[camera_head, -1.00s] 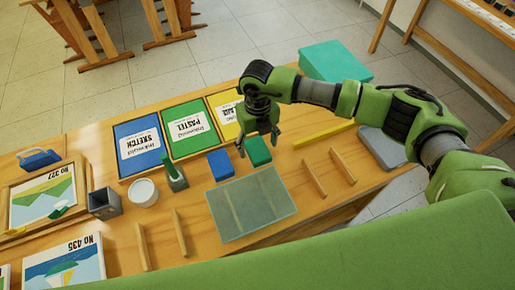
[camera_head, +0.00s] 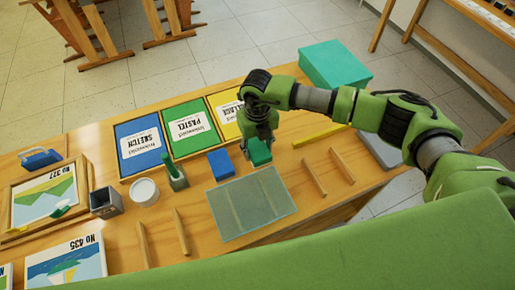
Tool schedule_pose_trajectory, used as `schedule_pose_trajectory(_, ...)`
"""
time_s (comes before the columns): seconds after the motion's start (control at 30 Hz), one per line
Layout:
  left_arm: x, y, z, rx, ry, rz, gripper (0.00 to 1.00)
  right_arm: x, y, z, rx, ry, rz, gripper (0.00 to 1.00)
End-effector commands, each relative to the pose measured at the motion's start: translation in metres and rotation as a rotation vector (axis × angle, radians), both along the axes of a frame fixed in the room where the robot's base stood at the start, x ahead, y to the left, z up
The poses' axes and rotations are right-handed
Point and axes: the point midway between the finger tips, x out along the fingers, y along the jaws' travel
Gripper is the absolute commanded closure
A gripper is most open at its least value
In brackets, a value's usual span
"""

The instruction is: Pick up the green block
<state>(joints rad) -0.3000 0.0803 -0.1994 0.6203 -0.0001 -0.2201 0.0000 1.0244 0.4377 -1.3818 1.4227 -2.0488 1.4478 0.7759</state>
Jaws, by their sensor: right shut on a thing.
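The green block (camera_head: 260,154) is on the wooden table (camera_head: 330,205), just right of the blue block (camera_head: 220,164) and behind the translucent green mat. My right gripper (camera_head: 259,145) reaches down over the green block and is shut on it. The fingers partly cover the block's top and sides. I cannot tell whether the block is lifted clear of the table. My left gripper is not in view.
The translucent mat (camera_head: 250,204) lies in front of the blocks. Three sketch pads, including a green pad (camera_head: 192,128), lie behind. A green-handled stamp (camera_head: 174,171) and a white cup (camera_head: 145,192) stand to the left. Wooden bars (camera_head: 314,178) lie right of the mat.

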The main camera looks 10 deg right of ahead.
Motion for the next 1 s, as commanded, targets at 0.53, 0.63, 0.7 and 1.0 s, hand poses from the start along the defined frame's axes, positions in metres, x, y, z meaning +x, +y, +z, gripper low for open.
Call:
schedule_pose_trajectory(0.53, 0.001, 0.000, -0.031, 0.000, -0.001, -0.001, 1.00, -0.040, 0.020, 0.082, 0.005, -0.008, 0.008, 0.81)
schedule_pose_trajectory(0.63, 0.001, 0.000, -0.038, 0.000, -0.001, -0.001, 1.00, -0.062, 0.029, 0.094, 0.004, -0.005, 0.008, 0.81)
schedule_pose_trajectory(0.7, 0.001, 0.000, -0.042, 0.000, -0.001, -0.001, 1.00, -0.076, 0.035, 0.102, 0.004, -0.005, 0.008, 0.81)
schedule_pose_trajectory(1.0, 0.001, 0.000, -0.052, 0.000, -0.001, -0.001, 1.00, -0.118, 0.053, 0.124, 0.002, -0.005, 0.004, 0.81)
